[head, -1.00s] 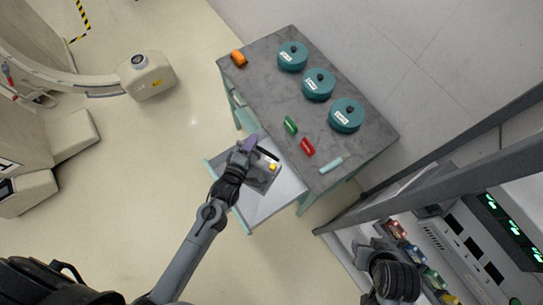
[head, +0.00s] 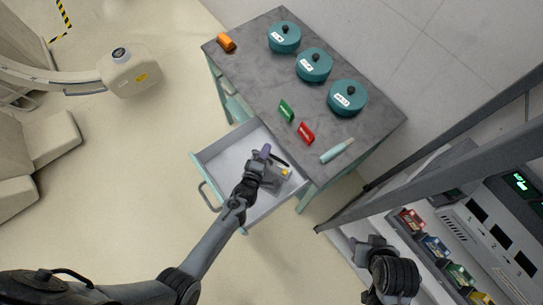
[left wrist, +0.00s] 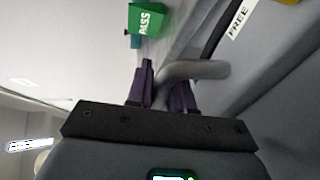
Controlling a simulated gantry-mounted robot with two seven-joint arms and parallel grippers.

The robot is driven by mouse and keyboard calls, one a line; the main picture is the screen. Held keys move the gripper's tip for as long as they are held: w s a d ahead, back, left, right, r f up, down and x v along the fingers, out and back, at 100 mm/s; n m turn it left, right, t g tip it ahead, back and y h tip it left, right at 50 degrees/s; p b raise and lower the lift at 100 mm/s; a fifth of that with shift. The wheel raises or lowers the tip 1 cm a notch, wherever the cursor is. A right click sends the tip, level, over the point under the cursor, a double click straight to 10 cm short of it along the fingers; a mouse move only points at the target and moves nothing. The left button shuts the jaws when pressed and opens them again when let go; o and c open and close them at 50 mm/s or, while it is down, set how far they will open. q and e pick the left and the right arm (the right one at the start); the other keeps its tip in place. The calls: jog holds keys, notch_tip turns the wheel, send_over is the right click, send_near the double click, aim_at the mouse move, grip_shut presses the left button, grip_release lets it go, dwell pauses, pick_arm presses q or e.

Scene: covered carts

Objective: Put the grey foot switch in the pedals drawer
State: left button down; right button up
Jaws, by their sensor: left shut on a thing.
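The grey foot switch (head: 272,184) has a yellow part and a dark bar handle, and shows over the right part of the open drawer (head: 223,158) in the head view. My left gripper (head: 265,158) is shut on its handle. In the left wrist view the purple fingers (left wrist: 162,90) close around a grey curved bar (left wrist: 200,69), beside a grey body (left wrist: 265,75) with a FREE label. I cannot tell whether the switch touches the drawer floor. The drawer's label is not visible. My right gripper (head: 372,248) is at the lower right, its fingers unclear.
The grey-topped cart (head: 245,65) carries several things: teal lidded pots (head: 314,65), an orange block (head: 226,42), green (head: 286,110) and red (head: 305,132) signs and a pale teal tube (head: 337,151). A rack with small bins (head: 435,247) stands at right. The drawer's left part is clear.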

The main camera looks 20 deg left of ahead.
pick_arm(q)
notch_tip(320, 180, down, 9)
jog(key=b, duration=0.3)
jog(key=w, duration=0.1)
jog(key=w+d+b, duration=0.1)
jog(key=w+d, duration=0.1)
jog(key=shift+w+d+f+b, duration=0.25)
jog(key=shift+f+b, duration=0.1)
jog(key=shift+b, duration=0.05)
jog(key=shift+f, duration=0.2)
jog(key=shift+s+a+f, duration=0.1)
jog(key=shift+s, duration=0.05)
